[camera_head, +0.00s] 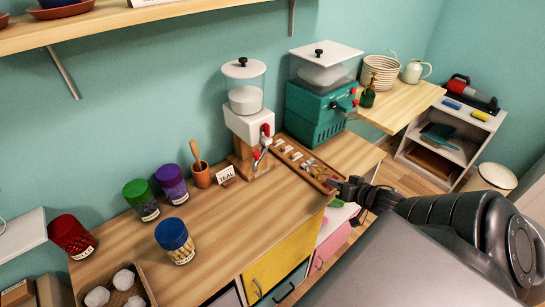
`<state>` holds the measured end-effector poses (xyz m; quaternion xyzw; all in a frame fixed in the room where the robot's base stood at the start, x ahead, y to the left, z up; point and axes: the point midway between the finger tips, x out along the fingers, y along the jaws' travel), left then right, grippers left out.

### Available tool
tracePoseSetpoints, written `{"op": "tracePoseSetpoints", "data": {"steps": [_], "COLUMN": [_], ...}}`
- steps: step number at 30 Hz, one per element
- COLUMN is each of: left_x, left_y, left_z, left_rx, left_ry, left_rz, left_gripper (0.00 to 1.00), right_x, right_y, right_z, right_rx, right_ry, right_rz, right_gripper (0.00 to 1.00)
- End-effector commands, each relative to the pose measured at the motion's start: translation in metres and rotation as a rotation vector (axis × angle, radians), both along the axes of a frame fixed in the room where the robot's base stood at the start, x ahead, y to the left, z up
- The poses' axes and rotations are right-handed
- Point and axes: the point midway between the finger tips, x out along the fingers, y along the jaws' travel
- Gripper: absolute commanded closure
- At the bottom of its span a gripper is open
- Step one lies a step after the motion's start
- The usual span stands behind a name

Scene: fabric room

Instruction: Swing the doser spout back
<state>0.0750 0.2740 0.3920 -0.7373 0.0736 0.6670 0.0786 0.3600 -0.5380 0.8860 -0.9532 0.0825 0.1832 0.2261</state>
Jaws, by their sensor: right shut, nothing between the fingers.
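The doser (240,125) is a white box with a clear hopper of white powder and a lid, standing on a wooden stand at the back of the counter. Its spout (260,154) hangs at the front right, below a red part (265,131). The spout's exact angle is too small to tell. My right gripper (336,184) is shut and empty at the counter's right front edge, by the end of a wooden rack, apart from the spout and to its right. My left gripper is out of view.
The wooden rack (305,163) with small pieces lies between doser and gripper. A teal machine (312,112) stands behind it. The counter's front middle (235,225) is clear.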

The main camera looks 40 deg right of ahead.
Motion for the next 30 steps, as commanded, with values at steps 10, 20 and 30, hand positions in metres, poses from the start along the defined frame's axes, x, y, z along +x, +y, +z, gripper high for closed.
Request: {"op": "tracePoseSetpoints", "data": {"steps": [10,20,30], "left_x": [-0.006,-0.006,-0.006], "left_y": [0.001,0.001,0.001], "left_z": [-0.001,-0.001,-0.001], "left_rx": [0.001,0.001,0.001], "left_ry": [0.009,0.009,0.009], "left_rz": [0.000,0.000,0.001], "left_gripper": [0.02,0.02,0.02], "right_x": [0.024,0.025,0.061], "right_y": [0.100,0.099,0.104], "right_z": [0.133,0.132,0.127], "right_rx": [0.805,0.947,0.945], "right_ry": [-0.208,-0.197,-0.201], "right_rz": [-0.005,-0.052,-0.050], "right_gripper": [1.00,1.00,1.00]}}
